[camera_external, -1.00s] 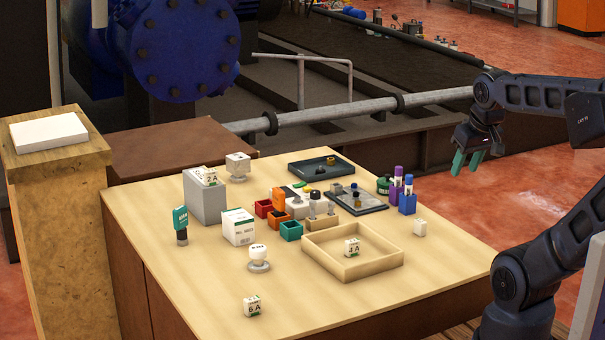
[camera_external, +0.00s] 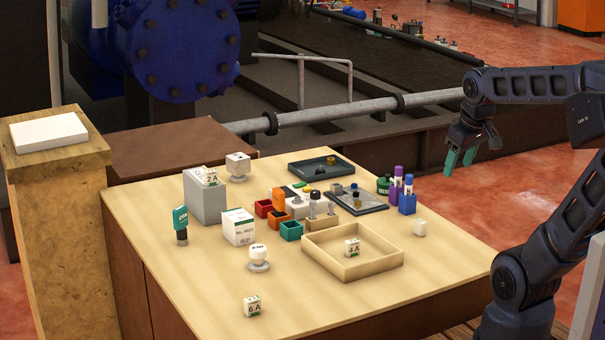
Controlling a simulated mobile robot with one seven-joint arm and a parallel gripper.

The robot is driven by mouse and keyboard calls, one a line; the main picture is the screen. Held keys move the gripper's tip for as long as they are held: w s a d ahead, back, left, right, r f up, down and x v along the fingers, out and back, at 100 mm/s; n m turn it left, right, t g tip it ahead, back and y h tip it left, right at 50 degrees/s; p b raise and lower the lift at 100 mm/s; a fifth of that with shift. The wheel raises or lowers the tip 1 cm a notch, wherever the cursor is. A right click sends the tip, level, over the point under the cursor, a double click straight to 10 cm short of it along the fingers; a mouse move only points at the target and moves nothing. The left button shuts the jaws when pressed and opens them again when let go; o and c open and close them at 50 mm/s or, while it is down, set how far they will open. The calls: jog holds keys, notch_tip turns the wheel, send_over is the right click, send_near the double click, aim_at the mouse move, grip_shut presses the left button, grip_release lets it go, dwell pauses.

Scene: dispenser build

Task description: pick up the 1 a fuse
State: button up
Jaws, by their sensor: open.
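Several small white fuse cubes with printed labels stand about the table; I cannot tell for sure which is the 1 A fuse. One cube (camera_external: 352,247) is inside the shallow wooden tray (camera_external: 322,269), its label too small to read surely. Another cube (camera_external: 252,306), seeming to read 6 A, stands at the front. One (camera_external: 207,176), seeming to read 2 A, is on top of a grey box (camera_external: 205,202). A plain-looking white cube (camera_external: 420,227) stands right of the tray. My gripper (camera_external: 460,161), with green fingers, is open and empty, high beyond the table's right edge.
Small coloured bins (camera_external: 291,231), a white carton (camera_external: 238,227), a round white knob (camera_external: 258,257) and a teal-topped tool (camera_external: 181,225) crowd the middle and left. The front table is mostly clear.

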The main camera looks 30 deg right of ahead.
jog(key=w+d+f+n+g, duration=0.1)
jog(key=w+f+n, duration=0.3)
jog(key=w+n, duration=0.1)
jog(key=w+d+f+n+g, duration=0.1)
jog(key=w+d+f+n, duration=0.1)
jog(key=w+f+n, duration=0.3)
jog(key=w+d+f+n+g, duration=0.2)
jog(key=w+f+n, duration=0.3)
jog(key=w, duration=0.3)
jog(key=shift+w+d+n, duration=0.1)
jog(key=shift+w+n, duration=0.05)
jog(key=shift+n, duration=0.45)
send_over(421, 221)
jog(key=f, duration=0.4)
jog(key=shift+s+d+f, duration=0.25)
jog(key=shift+f, duration=0.1)
jog(key=f, duration=0.4)
jog(key=shift+w+a, duration=0.25)
jog(key=shift+w, duration=0.1)
jog(key=shift+f, duration=0.7)
jog(key=c, duration=1)
